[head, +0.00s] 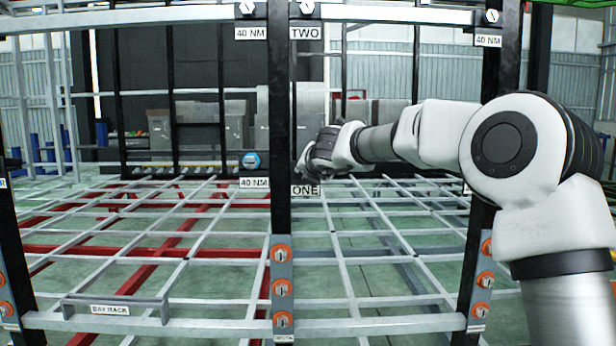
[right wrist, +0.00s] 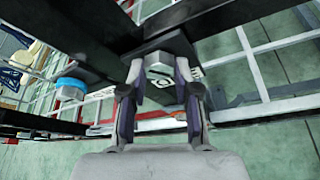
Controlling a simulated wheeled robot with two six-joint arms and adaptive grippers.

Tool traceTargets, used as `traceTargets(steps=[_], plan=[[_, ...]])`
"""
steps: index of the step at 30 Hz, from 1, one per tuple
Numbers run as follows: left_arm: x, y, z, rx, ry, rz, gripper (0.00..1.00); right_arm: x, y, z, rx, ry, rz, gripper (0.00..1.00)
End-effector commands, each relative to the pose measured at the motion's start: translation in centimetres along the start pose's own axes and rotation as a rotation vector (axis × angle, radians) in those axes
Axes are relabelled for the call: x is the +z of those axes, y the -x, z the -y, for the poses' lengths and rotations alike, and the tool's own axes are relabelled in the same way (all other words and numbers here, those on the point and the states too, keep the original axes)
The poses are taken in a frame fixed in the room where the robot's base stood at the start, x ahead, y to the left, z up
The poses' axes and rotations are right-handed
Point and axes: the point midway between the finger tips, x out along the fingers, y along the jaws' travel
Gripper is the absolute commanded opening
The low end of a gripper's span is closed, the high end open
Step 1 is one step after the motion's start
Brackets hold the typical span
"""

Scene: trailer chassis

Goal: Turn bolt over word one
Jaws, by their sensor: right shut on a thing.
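The word "ONE" is on a label (head: 305,190) on the dark upright post in the head view. My right gripper (head: 312,165) is at the post just above that label, and it hides the bolt there from the head. In the right wrist view my right gripper (right wrist: 160,92) is shut on a light grey bolt head (right wrist: 159,72), one finger on each side. The bolt sits against a dark block on the frame. My left gripper is in neither view.
A "TWO" label (head: 305,33) is higher up. Orange knobs (head: 281,288) line the lower post. Lattice bars (head: 380,235) fill the space behind.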

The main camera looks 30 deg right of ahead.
Motion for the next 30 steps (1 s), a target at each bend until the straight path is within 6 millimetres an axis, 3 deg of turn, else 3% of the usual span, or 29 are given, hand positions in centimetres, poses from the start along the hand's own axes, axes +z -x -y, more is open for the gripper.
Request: traceTargets(steps=[15,16,18,26,30], plan=[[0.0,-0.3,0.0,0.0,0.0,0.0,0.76,-0.3,-0.1,0.2,0.006,-0.022,-0.005,0.0],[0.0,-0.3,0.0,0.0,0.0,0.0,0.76,-0.3,-0.1,0.2,0.006,-0.022,-0.005,0.34],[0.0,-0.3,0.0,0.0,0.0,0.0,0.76,-0.3,-0.1,0.1,0.006,-0.022,-0.005,0.56],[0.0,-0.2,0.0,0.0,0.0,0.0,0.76,-0.1,0.0,0.1,0.008,-0.022,-0.002,0.56],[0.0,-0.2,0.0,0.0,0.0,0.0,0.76,0.0,1.1,0.0,0.009,-0.023,0.0,0.56]])
